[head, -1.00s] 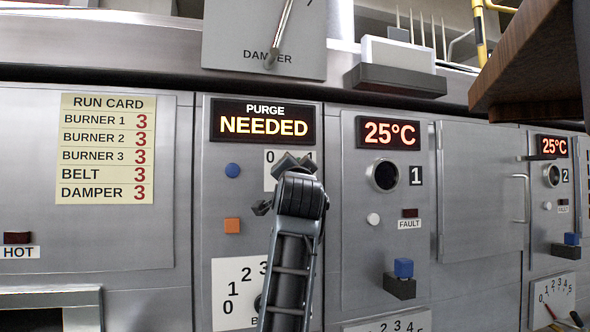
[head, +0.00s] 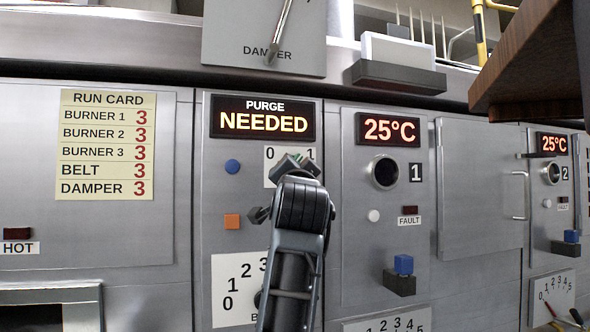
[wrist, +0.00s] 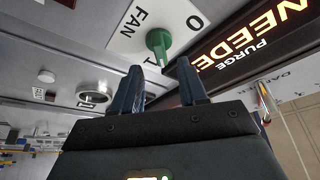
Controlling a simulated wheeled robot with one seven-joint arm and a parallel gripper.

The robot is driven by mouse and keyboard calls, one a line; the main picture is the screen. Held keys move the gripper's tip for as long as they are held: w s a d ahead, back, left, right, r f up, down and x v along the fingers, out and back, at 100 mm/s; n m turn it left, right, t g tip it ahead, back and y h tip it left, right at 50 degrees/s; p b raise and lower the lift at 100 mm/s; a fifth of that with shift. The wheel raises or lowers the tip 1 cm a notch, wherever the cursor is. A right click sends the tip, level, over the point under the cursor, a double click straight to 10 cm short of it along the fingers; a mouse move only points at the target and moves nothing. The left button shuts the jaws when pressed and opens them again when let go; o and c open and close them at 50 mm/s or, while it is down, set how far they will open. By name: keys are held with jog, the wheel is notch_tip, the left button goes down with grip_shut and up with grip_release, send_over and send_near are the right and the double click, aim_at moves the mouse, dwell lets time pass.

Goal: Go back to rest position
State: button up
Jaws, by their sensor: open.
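My gripper (wrist: 160,72) is open and empty in the wrist view, its two dark fingers standing apart. The green fan knob (wrist: 158,42) shows just beyond and between the fingertips, on a white plate (wrist: 135,25) marked FAN, 0 and 1. I cannot tell whether the fingers touch it. In the head view my arm rises in front of the purge panel and covers most of the same fan plate (head: 270,180). The fingers are mostly hidden there behind my wrist.
The purge display (head: 263,121) reads NEEDED. My arm partly covers the dial plate (head: 232,285) below. A blue-topped switch (head: 403,265) juts out at right. A brown wooden edge (head: 525,85) overhangs at upper right.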

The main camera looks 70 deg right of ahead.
jog(key=shift+v, duration=1.1)
jog(key=a+f+n+t+y+p, duration=0.1)
jog(key=a+f+n+t+y, duration=0.25)
jog(key=a+f+n, duration=0.5)
jog(key=w+a+f+n+t+y, duration=0.1)
jog(key=a+f+n+t+y, duration=0.3)
jog(key=f, duration=0.7)
jog(key=a+f+n+t+y+p, duration=0.1)
jog(key=a+f+n+y, duration=0.4)
jog(key=a+f, duration=0.4)
jog(key=s+a+f+n+y+p, duration=0.1)
jog(key=s+a+f+n+y, duration=0.3)
jog(key=s+a+f, duration=0.55)
jog(key=s+a+g+y, duration=0.1)
jog(key=s+a, duration=0.1)
jog(key=s, duration=0.6)
jog(key=s+a+f+g+y+p, duration=0.1)
jog(key=s+a+y, duration=0.1)
jog(key=s, duration=0.6)
jog(key=shift+s+a+f+g, duration=0.3)
jog(key=shift+s+a+g, duration=0.05)
jog(key=shift+a, duration=0.3)
